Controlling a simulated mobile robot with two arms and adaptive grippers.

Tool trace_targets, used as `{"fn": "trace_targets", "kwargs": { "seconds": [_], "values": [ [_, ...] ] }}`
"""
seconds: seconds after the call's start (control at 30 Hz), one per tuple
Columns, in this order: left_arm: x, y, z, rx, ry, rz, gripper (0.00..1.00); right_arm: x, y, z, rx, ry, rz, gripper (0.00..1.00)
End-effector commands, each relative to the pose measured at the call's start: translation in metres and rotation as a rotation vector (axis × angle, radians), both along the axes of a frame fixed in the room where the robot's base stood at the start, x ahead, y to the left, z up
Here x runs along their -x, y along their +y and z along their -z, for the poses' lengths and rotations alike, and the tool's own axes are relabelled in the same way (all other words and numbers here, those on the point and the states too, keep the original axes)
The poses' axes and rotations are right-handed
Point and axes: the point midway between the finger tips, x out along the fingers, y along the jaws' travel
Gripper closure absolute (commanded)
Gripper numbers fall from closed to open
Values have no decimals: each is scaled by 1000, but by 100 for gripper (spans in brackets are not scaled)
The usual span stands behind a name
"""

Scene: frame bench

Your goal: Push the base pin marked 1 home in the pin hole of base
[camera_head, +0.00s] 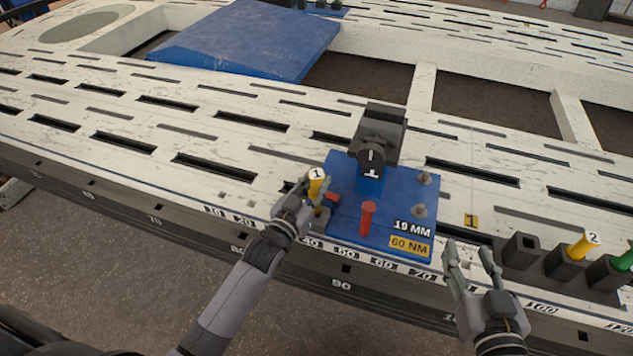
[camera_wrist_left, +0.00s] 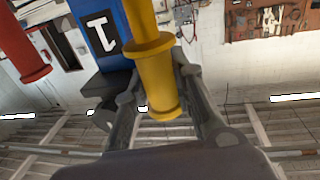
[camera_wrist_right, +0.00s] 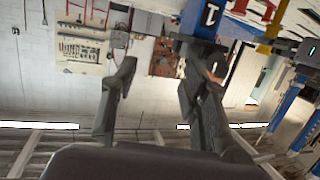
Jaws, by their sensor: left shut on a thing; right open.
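The yellow base pin marked 1 (camera_head: 317,181) stands roughly upright at the left edge of the blue base (camera_head: 345,190). My left gripper (camera_head: 309,198) is shut on it. In the left wrist view the yellow pin (camera_wrist_left: 157,75) shows between the fingers, its collar above its lower end. The pin hole is hidden, and I cannot tell how deep the pin sits. A red pin (camera_head: 367,218) stands upright on the base's front part. A dark block marked 1 (camera_head: 380,140) rises at the base's back. My right gripper (camera_head: 472,260) is open and empty, right of the base.
Dark holders stand at the right; one is empty (camera_head: 522,250), another holds a yellow pin marked 2 (camera_head: 584,244), another a green pin (camera_head: 624,260). Two grey studs (camera_head: 420,211) stand on the base's right side. The white slotted bench (camera_head: 250,165) has a blue panel (camera_head: 250,40) behind.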

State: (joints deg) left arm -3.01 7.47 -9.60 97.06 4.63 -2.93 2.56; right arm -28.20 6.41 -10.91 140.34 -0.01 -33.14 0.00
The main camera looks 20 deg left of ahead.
Motion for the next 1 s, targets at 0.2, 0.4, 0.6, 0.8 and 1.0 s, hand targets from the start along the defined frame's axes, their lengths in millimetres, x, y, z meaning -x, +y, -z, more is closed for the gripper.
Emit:
{"fn": "trace_targets", "kwargs": {
  "seconds": [0.2, 0.4, 0.6, 0.8, 1.0],
  "values": [
    [0, 0, 1, 1, -3, 0, 100, -2, 2, -5, -7, -30, -3, 59],
    [0, 0, 3, 1, -3, 0, 100, -3, 3, -10, -13, -54, -5, 59],
    [0, 0, 5, 1, -3, 0, 100, -5, 4, -15, -20, -81, -8, 59],
    [0, 0, 7, 0, -2, 0, 100, -6, 6, -21, -27, -110, -11, 59],
    [0, 0, 9, 0, -2, 0, 100, -7, 7, -27, -34, -140, -13, 59]
  ]
}}
